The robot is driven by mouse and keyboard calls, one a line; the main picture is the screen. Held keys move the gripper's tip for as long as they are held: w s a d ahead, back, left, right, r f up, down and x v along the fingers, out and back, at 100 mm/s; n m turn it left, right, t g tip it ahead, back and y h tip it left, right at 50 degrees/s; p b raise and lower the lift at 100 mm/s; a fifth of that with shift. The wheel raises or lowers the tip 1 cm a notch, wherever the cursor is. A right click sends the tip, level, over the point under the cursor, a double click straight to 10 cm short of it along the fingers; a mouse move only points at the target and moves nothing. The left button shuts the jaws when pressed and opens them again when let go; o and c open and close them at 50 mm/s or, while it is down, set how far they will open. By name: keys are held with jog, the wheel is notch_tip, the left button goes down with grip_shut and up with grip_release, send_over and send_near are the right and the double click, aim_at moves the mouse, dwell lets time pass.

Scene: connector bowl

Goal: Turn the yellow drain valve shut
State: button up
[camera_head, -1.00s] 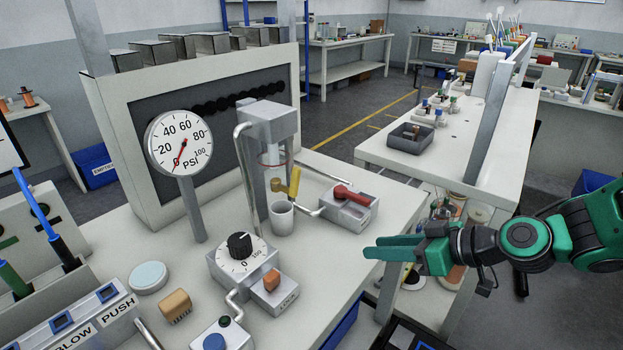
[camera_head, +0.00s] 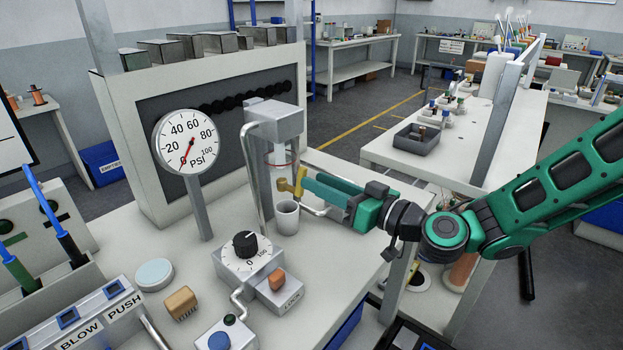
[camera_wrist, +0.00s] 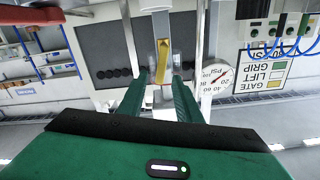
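The fingers are apart, with a visible gap on each side of the handle. I cannot tell whether either finger touches it.
A pressure gauge (camera_head: 186,141) on a post stands left of the cylinder, needle near zero. A black-knob regulator box (camera_head: 243,262) with an orange lock tab (camera_head: 277,279) sits in front. A grey bent pipe (camera_head: 251,170) runs beside the cylinder.

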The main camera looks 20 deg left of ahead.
jog(key=shift+x, duration=1.75)
grip_shut()
jog(key=shift+w+d+f+m, duration=0.25)
jog(key=shift+w+f+m, duration=0.4)
jog(key=shift+m, duration=1.9)
jog(key=shift+w+d+f+m, duration=0.4)
jog(key=shift+f+m, duration=0.4)
jog(key=shift+m, duration=1.7)
jog(key=shift+w+d+f+m, duration=0.15)
jog(key=shift+w+f+m, duration=0.55)
jog(key=shift+m, duration=1.85)
jog(key=shift+f, duration=0.1)
